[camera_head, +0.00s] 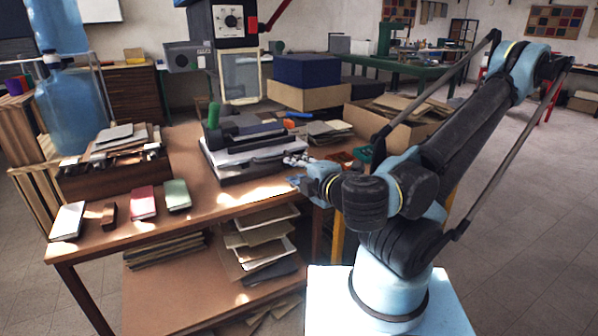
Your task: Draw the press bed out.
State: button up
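The press (228,22) stands at the back of the brown table, with a dial, a red lever and a clear guard at its front. Its press bed (245,158) is a low grey and black slab at table height below the head, with a dark bar across its front edge. My gripper (290,161) is at the right end of this front edge, at about the same height. It is small and partly merged with the bed's edge, so I cannot tell whether its fingers touch the bar or are open or shut.
Books in white, red (143,203) and green lie on the table's left front, beside a wooden box (112,178) of papers. A blue water bottle (75,105) stands behind. Orange and green items (340,157) lie right of the bed. The tabletop before the bed is clear.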

jog(key=shift+s+d, duration=0.15)
jog(key=shift+s, duration=0.05)
dwell(0.5)
jog(key=w+d+f+m+g+h, duration=0.1)
jog(key=w+d+f+m+h, duration=0.45)
jog(key=w+d+h, duration=0.2)
jog(key=s+d+f+m+g, duration=0.1)
jog(key=d+f+m+g, duration=0.3)
jog(key=d+m, duration=0.3)
jog(key=s+d+f+m+g, duration=0.1)
jog(key=d+f+m+g, duration=0.3)
jog(key=m, duration=0.7)
jog(key=d+g, duration=0.2)
jog(key=d, duration=0.2)
jog(key=shift+s+f+h, duration=0.2)
jog(key=shift+f+h, duration=0.1)
jog(key=shift+h, duration=0.05)
